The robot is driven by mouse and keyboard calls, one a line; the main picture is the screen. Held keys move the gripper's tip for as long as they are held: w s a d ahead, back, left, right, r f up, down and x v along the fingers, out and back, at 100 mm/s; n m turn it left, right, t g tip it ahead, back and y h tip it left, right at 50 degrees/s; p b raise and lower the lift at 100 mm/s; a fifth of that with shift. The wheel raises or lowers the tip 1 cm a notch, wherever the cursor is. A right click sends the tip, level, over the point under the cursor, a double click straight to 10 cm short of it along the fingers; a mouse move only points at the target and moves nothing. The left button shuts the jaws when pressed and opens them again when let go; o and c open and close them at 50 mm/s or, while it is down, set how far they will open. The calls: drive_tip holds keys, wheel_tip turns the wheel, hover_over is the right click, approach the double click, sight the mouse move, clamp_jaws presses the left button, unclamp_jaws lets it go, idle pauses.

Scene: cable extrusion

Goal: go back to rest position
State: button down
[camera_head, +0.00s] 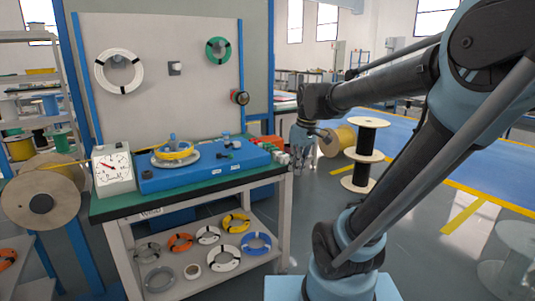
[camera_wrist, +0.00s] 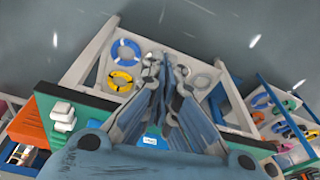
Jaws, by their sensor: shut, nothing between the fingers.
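My gripper (camera_head: 303,148) hangs pointing down off the right end of the workbench, apart from it, in the head view. My dark arm bends in from the right side. In the wrist view my gripper (camera_wrist: 165,70) has its two fingers close together, with nothing held between them. The workbench (camera_head: 200,190) has a green top and a lower shelf. The wrist view shows the same bench beyond the fingers, with its blue ring (camera_wrist: 126,49) and yellow ring (camera_wrist: 120,81) of cable on the lower shelf.
A blue machine (camera_head: 205,172) with a yellow cable coil (camera_head: 173,151) and a white dial gauge (camera_head: 113,169) stand on the bench. A black spool (camera_head: 367,155) stands on the floor behind my arm.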

drive_tip(key=s+d+f+m, duration=0.4)
drive_tip(key=s+f, duration=0.2)
drive_tip(key=s+d+f+m+t+h, duration=0.1)
drive_tip(key=s+d+f+m, duration=0.3)
drive_tip(key=s+d+f, duration=0.1)
drive_tip(key=shift+s+f+h, duration=0.3)
drive_tip(key=shift+s+f, duration=0.55)
drive_tip(key=shift+s, duration=0.2)
